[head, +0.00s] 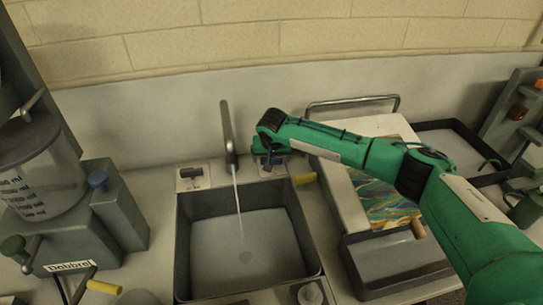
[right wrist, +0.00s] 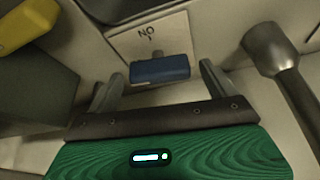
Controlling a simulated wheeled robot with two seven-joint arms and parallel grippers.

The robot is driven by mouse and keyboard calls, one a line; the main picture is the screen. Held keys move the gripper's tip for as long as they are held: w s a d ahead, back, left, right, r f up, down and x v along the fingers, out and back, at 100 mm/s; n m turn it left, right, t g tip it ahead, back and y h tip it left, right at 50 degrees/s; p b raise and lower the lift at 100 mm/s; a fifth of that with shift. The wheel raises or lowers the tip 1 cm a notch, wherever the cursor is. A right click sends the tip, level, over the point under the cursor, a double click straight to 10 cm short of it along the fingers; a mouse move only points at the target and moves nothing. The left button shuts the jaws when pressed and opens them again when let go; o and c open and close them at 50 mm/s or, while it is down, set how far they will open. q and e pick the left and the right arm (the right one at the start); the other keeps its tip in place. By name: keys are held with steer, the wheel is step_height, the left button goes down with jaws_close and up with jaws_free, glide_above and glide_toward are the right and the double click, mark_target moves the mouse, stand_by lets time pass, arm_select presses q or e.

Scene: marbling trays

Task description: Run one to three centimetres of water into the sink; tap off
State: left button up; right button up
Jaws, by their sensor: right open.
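The tap spout (head: 228,135) stands behind the grey sink (head: 186,235), and a thin stream of water (head: 238,200) runs from it into the basin. My right gripper (head: 266,160) is at the tap's right-hand control. In the right wrist view the right gripper (right wrist: 160,84) is open, with a finger on each side of a blue lever (right wrist: 160,69). Whether they touch it is unclear. My left gripper is not in view.
A dark lever (head: 191,172) sits on a pale plate left of the spout. A grey machine with a clear measuring vessel (head: 40,170) stands at the left. Right of the sink, a marbled sheet (head: 385,200) and a metal rail (head: 352,101) lie near my right arm.

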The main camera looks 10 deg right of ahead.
steer(key=shift+f, duration=0.2)
steer(key=c, duration=1)
steer(key=shift+r+n+p, duration=0.2)
steer(key=shift+n+p, duration=0.1)
steer(key=shift+p, duration=0.45)
steer(key=shift+f+n+y+p, duration=0.15)
steer(key=shift+n+y+p, duration=0.15)
steer(key=shift+n+p, duration=0.35)
steer(key=o, duration=1)
steer(key=shift+d, duration=0.1)
